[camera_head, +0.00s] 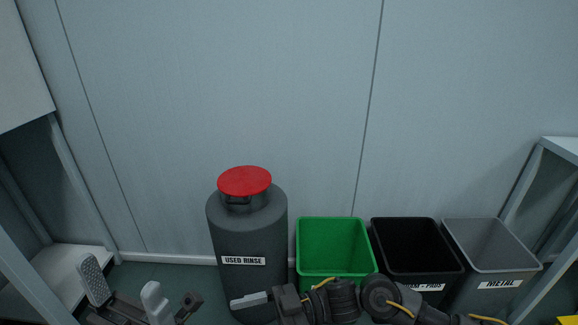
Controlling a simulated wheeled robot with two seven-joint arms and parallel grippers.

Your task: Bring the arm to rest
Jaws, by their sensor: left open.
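My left gripper (125,292) is at the bottom left of the head view. Its two pale fingers stand apart with nothing between them, so it is open and empty. My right arm (345,300) comes in along the bottom from the right, in front of the bins. My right gripper (250,300) points left, in front of the lower part of the dark container. Only a pale finger seen edge-on shows there, and I cannot tell whether it is open or shut.
A dark grey container (247,235) with a red lid (245,180) is labelled "USED RINSE". Beside it stand a green bin (333,255), a black bin (412,262) and a grey "METAL" bin (490,268). Frames with shelves flank both sides. A pale panel wall (220,80) closes the back.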

